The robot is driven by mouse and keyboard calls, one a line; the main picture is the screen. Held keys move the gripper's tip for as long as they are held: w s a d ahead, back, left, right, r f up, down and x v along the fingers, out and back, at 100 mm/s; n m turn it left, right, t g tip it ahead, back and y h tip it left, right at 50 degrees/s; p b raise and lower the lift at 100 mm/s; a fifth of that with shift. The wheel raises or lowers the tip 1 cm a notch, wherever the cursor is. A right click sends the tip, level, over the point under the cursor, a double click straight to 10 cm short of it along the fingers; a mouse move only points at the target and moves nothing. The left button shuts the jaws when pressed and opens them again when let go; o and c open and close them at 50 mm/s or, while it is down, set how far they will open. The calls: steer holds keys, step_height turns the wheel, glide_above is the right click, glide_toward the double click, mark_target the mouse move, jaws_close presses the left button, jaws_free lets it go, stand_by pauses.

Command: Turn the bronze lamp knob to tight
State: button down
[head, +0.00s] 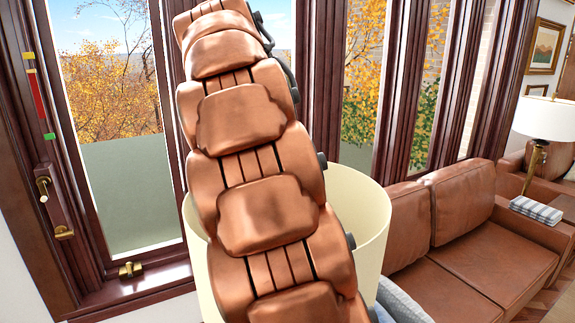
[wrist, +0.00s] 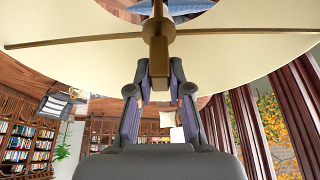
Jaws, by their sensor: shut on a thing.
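The bronze lamp knob (wrist: 158,52) shows at the upper middle of the wrist view, below the hub where thin brass bars cross the cream lampshade (wrist: 90,60). My gripper (wrist: 159,76) has its two fingers on either side of the knob, shut on it. The knob's marking or tightness cannot be read. In the head view the same large cream lampshade (head: 372,220) stands behind my copper-coloured arm, which hides the knob and my gripper.
A brown leather sofa (head: 455,235) stands at right, with another lamp (head: 545,118) beyond it. Tall dark-framed windows line the back. A brass window handle (head: 43,190) and a red, yellow and green strip (head: 38,95) are at left. Bookshelves (wrist: 25,145) show in the wrist view.

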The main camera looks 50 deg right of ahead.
steer(key=shift+f, duration=0.1)
steer(key=c, duration=1.1)
jaws_free()
